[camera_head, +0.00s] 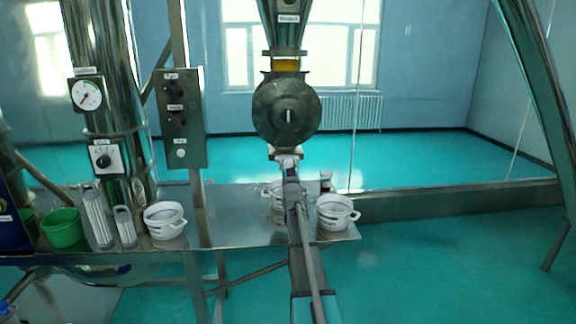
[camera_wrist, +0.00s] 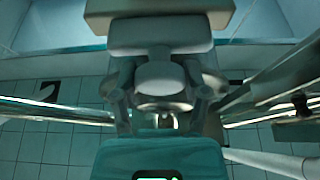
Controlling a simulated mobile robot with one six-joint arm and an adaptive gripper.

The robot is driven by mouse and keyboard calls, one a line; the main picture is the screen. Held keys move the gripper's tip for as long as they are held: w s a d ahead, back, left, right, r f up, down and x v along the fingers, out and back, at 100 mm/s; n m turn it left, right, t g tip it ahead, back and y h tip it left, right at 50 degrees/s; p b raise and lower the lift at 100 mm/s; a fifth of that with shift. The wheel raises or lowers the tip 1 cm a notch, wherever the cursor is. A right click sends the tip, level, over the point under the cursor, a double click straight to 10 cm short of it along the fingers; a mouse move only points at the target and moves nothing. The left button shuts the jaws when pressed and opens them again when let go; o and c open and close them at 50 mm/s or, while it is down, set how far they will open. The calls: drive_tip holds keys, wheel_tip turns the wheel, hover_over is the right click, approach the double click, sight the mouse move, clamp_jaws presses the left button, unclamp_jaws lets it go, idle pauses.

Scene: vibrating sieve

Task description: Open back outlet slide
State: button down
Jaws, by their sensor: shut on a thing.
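A round dark metal housing (camera_head: 287,108) hangs below a steel funnel (camera_head: 287,22) in the head view. A small pale piece (camera_head: 284,152) shows at the housing's underside, and it looks like the outlet slide. My gripper (camera_head: 289,163) reaches up to it from below. In the wrist view my gripper (camera_wrist: 164,90) has a finger on each side of a rounded pale slide handle (camera_wrist: 160,77) and is shut on it. A wider pale block (camera_wrist: 158,35) lies just beyond the handle. The contact is small and partly hidden in the head view.
A steel table (camera_head: 235,222) stands below, with white pots (camera_head: 165,221) (camera_head: 336,213) and a green bucket (camera_head: 62,228). Another pot is partly behind my arm. A switch box (camera_head: 180,118) and a steel column (camera_head: 112,75) stand at left.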

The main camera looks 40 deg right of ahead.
drive_tip(key=s+a, duration=0.3)
drive_tip(key=s, duration=0.3)
drive_tip(key=shift+a, duration=0.35)
drive_tip(key=shift+c, duration=0.5)
unclamp_jaws()
drive_tip(key=shift+w, duration=0.1)
